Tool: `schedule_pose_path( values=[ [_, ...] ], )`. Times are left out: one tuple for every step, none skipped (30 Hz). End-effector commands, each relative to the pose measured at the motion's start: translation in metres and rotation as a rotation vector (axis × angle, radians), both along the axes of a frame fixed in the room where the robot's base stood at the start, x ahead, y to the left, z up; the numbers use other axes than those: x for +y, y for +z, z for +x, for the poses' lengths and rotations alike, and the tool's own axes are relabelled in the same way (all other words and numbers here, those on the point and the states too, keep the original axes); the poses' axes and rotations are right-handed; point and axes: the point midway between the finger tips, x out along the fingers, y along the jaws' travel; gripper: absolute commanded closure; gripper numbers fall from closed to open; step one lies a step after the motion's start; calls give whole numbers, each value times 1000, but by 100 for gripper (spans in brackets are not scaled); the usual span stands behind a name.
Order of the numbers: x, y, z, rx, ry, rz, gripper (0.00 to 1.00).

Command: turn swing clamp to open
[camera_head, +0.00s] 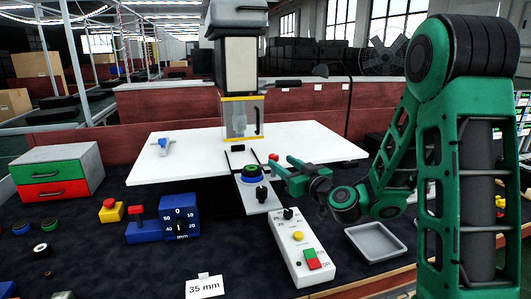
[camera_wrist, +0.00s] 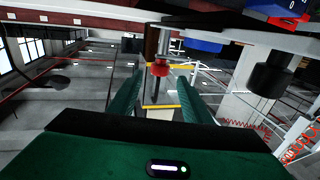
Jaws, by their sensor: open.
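The swing clamp seems to be on the narrow light plate (camera_head: 262,203) in front of the white table. A small red-topped part (camera_head: 273,157), likely its handle, shows just beyond my fingertips. A blue and black round part (camera_head: 250,173) and a black knob (camera_head: 262,193) stand on the same plate. My gripper (camera_head: 280,164) is open, reaching in from the right. In the wrist view, the red part (camera_wrist: 160,68) with a dark stem appears between the green fingertips (camera_wrist: 158,78), with gaps on both sides. Contact cannot be told.
A press-like machine (camera_head: 240,70) with a yellow-framed guard stands behind. A control box (camera_head: 300,250) with buttons and a grey tray (camera_head: 376,242) lie in front. A blue dial block (camera_head: 180,215), an emergency button (camera_head: 111,210) and a drawer cabinet (camera_head: 58,170) stand to the left.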

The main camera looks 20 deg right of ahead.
Motion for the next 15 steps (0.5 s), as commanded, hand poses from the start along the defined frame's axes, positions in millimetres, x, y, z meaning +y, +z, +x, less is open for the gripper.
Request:
schedule_pose_path(
  values=[
    [2,0,4,-1,2,-1,56],
    [3,0,7,-2,3,-1,56],
    [3,0,11,-3,2,-2,56],
    [4,1,15,-3,2,-2,56],
    [5,1,19,-4,1,-3,56],
    [6,1,25,-5,0,-3,56],
    [7,1,31,-4,0,-2,56],
    [8,1,36,-4,1,-2,56],
    [10,1,43,-4,0,-2,56],
    [11,1,48,-4,-1,-3,56],
    [12,1,53,-4,-2,-3,56],
    [13,0,60,-3,-2,-3,56],
    [14,0,65,-3,-2,-2,56],
    [15,0,69,-3,-2,-2,56],
    [17,0,75,-3,-3,-2,56]
  ],
)
